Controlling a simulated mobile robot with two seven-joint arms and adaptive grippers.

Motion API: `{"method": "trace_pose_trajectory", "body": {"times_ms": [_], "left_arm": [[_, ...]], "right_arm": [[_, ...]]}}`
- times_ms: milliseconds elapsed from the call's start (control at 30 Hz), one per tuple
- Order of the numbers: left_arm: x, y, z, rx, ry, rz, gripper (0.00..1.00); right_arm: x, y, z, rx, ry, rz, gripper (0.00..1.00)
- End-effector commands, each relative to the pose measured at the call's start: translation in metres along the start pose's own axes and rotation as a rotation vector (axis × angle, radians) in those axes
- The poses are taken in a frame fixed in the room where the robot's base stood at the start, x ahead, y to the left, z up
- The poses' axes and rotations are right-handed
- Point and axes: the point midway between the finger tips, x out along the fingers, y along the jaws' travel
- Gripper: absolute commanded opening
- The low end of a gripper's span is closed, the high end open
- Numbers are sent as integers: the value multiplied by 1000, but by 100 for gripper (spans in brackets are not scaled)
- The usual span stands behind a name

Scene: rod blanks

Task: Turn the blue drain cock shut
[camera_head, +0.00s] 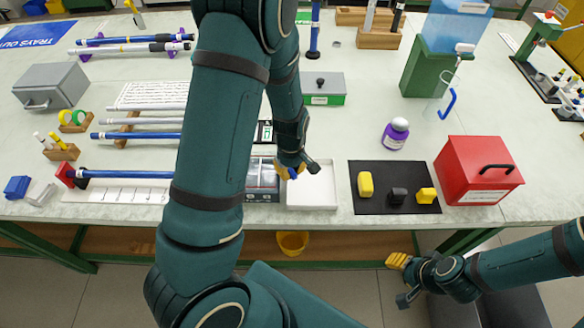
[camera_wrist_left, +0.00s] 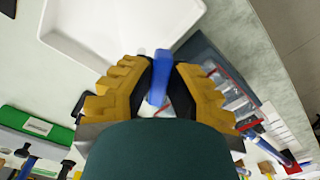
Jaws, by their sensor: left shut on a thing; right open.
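My left gripper (camera_head: 290,170) is over the front of the bench, at the left edge of a white tray (camera_head: 318,187). It is shut on a short blue piece (camera_wrist_left: 159,78) with a pale end, which stands between the yellow finger pads in the left wrist view. I cannot tell whether this piece is the drain cock. A blue tank (camera_head: 455,22) stands on a green block (camera_head: 425,70) at the back right. A curved blue piece (camera_head: 448,103) hangs below its clear tube. My right gripper (camera_head: 402,281) is open and empty, in front of the bench.
A grey compartment box (camera_head: 262,196) adjoins the white tray. A black mat (camera_head: 378,204) with yellow and black blocks, a purple bottle (camera_head: 396,133) and a red box (camera_head: 478,170) lie to the right. A yellow bucket (camera_head: 292,243) sits below the bench. Rods on racks fill the left.

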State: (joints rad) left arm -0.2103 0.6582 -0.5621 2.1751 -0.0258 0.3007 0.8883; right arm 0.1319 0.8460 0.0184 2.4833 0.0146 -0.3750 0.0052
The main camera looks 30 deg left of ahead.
Motion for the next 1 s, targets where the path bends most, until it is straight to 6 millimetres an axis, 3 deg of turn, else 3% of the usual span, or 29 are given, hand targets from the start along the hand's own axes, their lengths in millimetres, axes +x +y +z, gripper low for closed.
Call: {"method": "trace_pose_trajectory", "body": {"times_ms": [300, 867, 900, 967, 1000], "left_arm": [[1, -4, 1, 141, -3, -4, 0], [1, -4, 2, 173, -4, -4, 0], [1, -5, 2, 172, -4, -5, 24], [1, -4, 2, 172, -4, -4, 45], [1, -5, 1, 172, -4, -4, 46]], "right_arm": [[0, 0, 0, 0, 0, 0, 47], [0, 0, 0, 0, 0, 0, 47], [0, 0, 0, 0, 0, 0, 47], [0, 0, 0, 0, 0, 0, 47], [0, 0, 0, 0, 0, 0, 47]]}}
